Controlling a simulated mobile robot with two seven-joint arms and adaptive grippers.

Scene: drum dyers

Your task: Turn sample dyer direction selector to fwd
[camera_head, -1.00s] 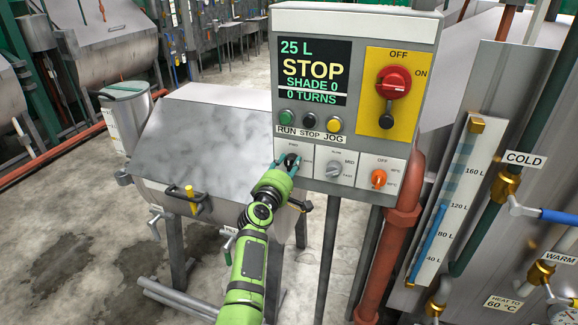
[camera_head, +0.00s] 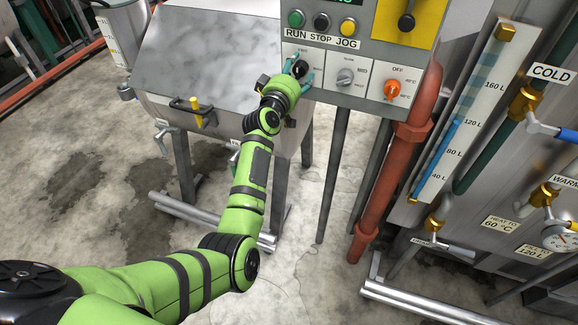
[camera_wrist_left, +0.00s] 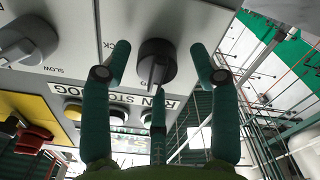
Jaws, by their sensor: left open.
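The direction selector (camera_head: 300,69) is a dark round knob on a white plate at the lower left of the grey control panel. The knob also shows in the left wrist view (camera_wrist_left: 156,62), with its raised bar pointing down in that picture, toward the RUN STOP JOG label. The small labels around it are too blurred or covered to read fully. My left gripper (camera_head: 299,78) is open, its teal fingers around the knob, one at each side and a third below in the wrist view (camera_wrist_left: 160,75). I cannot tell whether they touch it. My right gripper is out of view.
A grey speed knob (camera_head: 345,77) and an orange knob (camera_head: 391,90) sit to the right. Green (camera_head: 296,19), black and yellow buttons are above. A red pipe (camera_head: 378,190) runs below the panel. The metal dyer drum (camera_head: 205,50) is at left.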

